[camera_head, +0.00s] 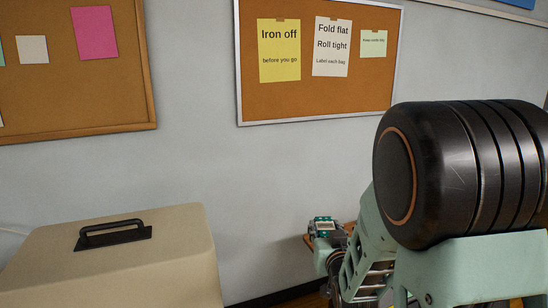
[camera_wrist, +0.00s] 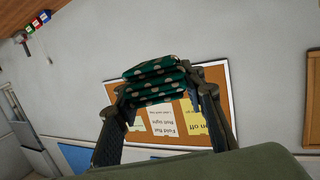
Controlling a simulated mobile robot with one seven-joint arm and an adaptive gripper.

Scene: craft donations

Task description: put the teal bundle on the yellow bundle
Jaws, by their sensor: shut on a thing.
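The teal bundle (camera_wrist: 155,80), folded cloth with pale dots, sits between the two fingers of my gripper (camera_wrist: 158,92) in the wrist view. The gripper is shut on it, one finger at each side. In the head view, part of my gripper (camera_head: 334,246) shows low, right of the middle, behind my arm. The yellow bundle is not seen in either view.
A beige case with a black handle (camera_head: 112,234) stands at the lower left. A notice board with paper signs (camera_head: 350,100) and another cork board (camera_head: 50,95) hang on the grey wall.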

